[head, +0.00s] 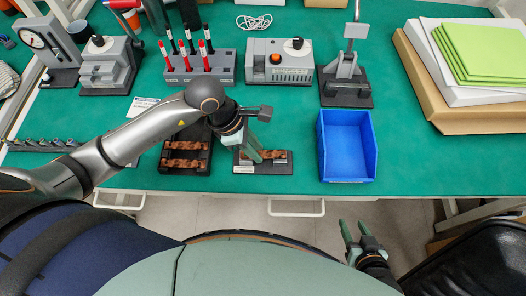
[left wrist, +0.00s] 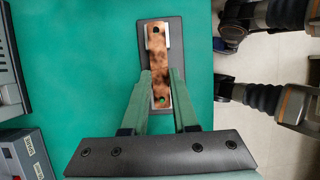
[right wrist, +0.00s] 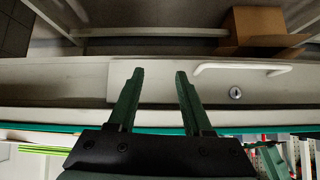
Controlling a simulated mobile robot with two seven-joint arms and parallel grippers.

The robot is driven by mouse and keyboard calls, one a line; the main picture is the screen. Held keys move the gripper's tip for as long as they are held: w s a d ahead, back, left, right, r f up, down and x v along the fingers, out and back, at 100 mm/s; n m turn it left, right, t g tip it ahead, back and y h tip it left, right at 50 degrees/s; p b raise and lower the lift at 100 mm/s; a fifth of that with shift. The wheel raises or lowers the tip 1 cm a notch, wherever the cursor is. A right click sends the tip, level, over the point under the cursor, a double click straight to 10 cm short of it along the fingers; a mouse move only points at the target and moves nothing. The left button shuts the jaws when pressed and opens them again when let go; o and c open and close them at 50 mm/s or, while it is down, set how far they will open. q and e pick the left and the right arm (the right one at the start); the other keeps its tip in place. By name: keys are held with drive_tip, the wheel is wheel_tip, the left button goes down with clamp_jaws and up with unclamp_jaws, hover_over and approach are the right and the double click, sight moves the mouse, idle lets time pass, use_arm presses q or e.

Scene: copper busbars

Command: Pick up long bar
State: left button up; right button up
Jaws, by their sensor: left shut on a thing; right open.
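A mottled copper bar (head: 274,155) lies along a small black fixture plate (head: 282,168) near the table's front edge. In the left wrist view the bar (left wrist: 157,55) lies lengthwise on the dark plate (left wrist: 173,25), with a hole showing at each end. My left gripper (head: 257,156) reaches down over the plate. It is shut on the copper bar, with its fingers along the bar's two sides; they partly hide it in the head view. My right gripper (head: 352,229) is open and empty, off the table's front edge; its spread fingers (right wrist: 159,74) show in the right wrist view.
A black tray (head: 186,171) with more copper pieces is left of the plate. A blue bin (head: 347,177) stands to the right. A pen rack (head: 200,77), a grey box with an orange button (head: 280,73) and a press (head: 346,97) stand behind. Cardboard sheets are far right.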

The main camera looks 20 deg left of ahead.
use_arm(q)
clamp_jaws()
drive_tip(key=shift+r, duration=0.2)
drive_tip(key=a+r+m+g+y+p, duration=0.2)
drive_tip(key=a+r+m+p, duration=0.1)
drive_tip(key=r+m, duration=0.6)
drive_tip(key=w+a+r+m+g+y+p, duration=0.1)
drive_tip(key=a+r+m+g+y+p, duration=0.1)
drive_tip(key=r+m, duration=0.8)
drive_tip(key=a+m+g+p, duration=0.1)
drive_tip(key=a+m, duration=0.1)
drive_tip(key=shift+w+a+r+g, duration=0.15)
drive_tip(key=shift+a+r+g, duration=0.1)
drive_tip(key=shift+a+g, duration=0.05)
